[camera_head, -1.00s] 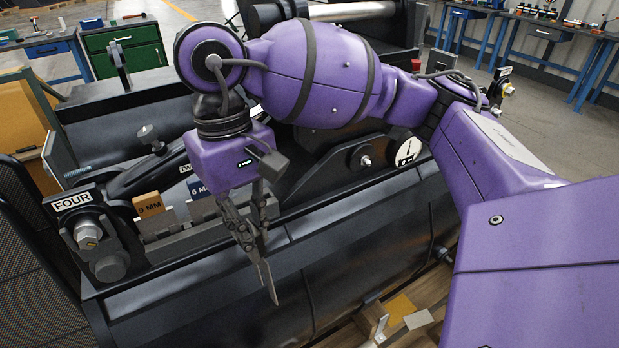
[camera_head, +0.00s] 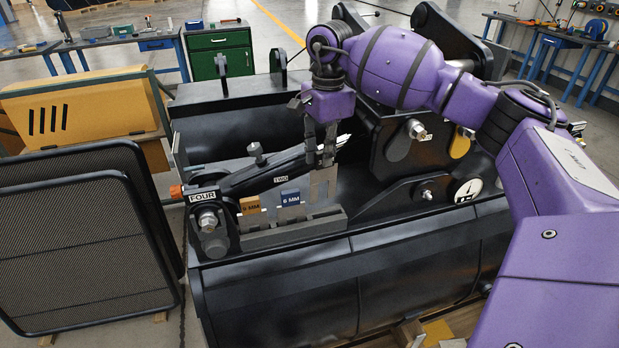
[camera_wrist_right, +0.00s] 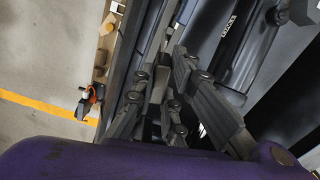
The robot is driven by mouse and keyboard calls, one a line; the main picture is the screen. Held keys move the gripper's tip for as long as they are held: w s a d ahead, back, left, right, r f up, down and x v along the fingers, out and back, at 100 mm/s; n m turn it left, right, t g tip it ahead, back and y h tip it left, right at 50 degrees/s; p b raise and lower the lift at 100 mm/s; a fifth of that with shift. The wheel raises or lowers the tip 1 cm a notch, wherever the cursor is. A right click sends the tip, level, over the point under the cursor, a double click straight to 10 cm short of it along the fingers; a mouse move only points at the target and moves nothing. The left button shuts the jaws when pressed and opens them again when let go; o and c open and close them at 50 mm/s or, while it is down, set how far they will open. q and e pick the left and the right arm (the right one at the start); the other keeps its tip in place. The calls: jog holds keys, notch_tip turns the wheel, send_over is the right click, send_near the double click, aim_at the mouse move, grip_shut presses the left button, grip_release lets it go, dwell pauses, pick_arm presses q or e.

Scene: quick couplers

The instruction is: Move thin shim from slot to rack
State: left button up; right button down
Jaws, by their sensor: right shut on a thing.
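The grey rack (camera_head: 300,228) sits on the black machine's front ledge. It holds a shim labelled 9 MM (camera_head: 250,205) and a shim labelled 6 MM (camera_head: 290,197). My right gripper (camera_head: 325,160) is above the rack's right end, pointing down and shut on the thin grey shim (camera_head: 322,188). The shim stands upright just right of the 6 MM shim; I cannot tell whether it is seated in the rack. In the right wrist view the fingers (camera_wrist_right: 163,85) are close together, and the shim is hard to make out. My left gripper is not in view.
The coupler lug marked FOUR (camera_head: 208,220) stands just left of the rack. A dark arm with an upright bolt (camera_head: 256,152) runs behind it. The black bucket (camera_head: 400,245) extends to the right. Black mesh panels (camera_head: 85,240) stand at the left.

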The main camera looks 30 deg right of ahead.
aim_at(328, 185)
jog(key=shift+w+d+r+m, duration=0.15)
jog(key=shift+w+d+m, duration=0.1)
jog(key=shift+d+m, duration=0.3)
jog(key=shift+w+d+r+m, duration=0.1)
jog(key=shift+w+d+m, duration=0.15)
jog(key=shift+d+m, duration=0.3)
jog(key=shift+f, duration=0.1)
notch_tip(328, 185, down, 6)
jog(key=shift+r+b, duration=0.2)
jog(key=shift+b, duration=0.4)
jog(key=shift+f, duration=2.9)
dwell(1.8)
jog(key=c, duration=1.7)
grip_release()
notch_tip(328, 185, up, 12)
